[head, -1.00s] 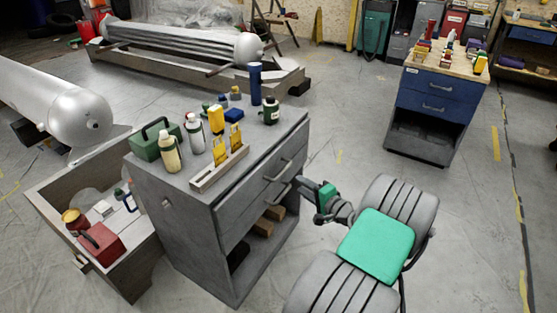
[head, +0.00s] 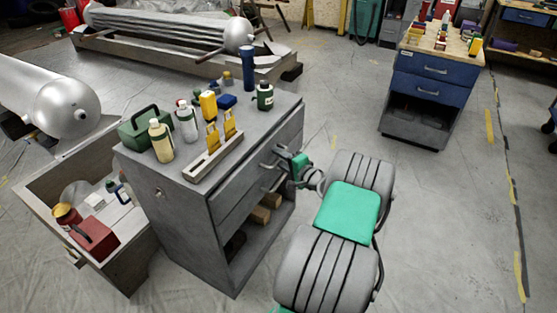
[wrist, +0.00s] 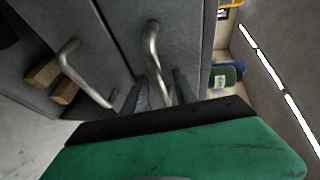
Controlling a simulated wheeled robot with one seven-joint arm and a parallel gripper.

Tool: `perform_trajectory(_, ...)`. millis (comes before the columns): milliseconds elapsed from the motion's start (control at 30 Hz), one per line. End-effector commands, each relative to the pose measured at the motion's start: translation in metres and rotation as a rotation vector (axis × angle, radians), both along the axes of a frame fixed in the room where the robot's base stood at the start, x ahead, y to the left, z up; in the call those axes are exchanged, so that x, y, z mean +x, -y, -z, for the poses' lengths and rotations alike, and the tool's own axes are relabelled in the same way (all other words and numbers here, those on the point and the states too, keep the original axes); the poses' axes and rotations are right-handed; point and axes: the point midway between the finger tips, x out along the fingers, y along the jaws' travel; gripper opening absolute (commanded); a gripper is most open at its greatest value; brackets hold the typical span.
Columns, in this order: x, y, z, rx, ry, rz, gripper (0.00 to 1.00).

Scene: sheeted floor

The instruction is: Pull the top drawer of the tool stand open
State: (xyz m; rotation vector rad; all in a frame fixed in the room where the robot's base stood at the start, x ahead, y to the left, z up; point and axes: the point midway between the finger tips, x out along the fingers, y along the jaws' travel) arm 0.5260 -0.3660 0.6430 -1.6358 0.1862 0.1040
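The grey tool stand (head: 180,215) stands in the middle of the head view, with two drawers above an open shelf. Its top drawer (head: 240,172) looks shut. My gripper (head: 283,165) is at the front of the stand. In the wrist view the top drawer's bar handle (wrist: 151,45) runs down between the two dark fingertips of my gripper (wrist: 160,92). The fingers look apart, with gaps beside the bar; firm contact is not visible. The lower drawer's handle (wrist: 72,62) is to the left, clear of the fingers. The green gripper body hides the handle's near end.
Bottles, a green toolbox (head: 145,125) and a wooden rack (head: 213,158) stand on the top. Wooden blocks (head: 260,213) lie on the shelf. A wooden crate (head: 125,265) is at the left. A blue cabinet (head: 430,90) stands back right. Floor right of my arm is clear.

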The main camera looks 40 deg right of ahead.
Motion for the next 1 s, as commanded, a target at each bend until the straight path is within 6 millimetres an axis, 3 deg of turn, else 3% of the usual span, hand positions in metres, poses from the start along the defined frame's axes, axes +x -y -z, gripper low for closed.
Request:
perform_trajectory(400, 0.0004, -0.0012, 0.0, 0.0, 0.0, -0.002, 0.0)
perform_trajectory(1000, 0.0001, -0.0013, 0.0007, 0.001, -0.001, -0.003, 0.0)
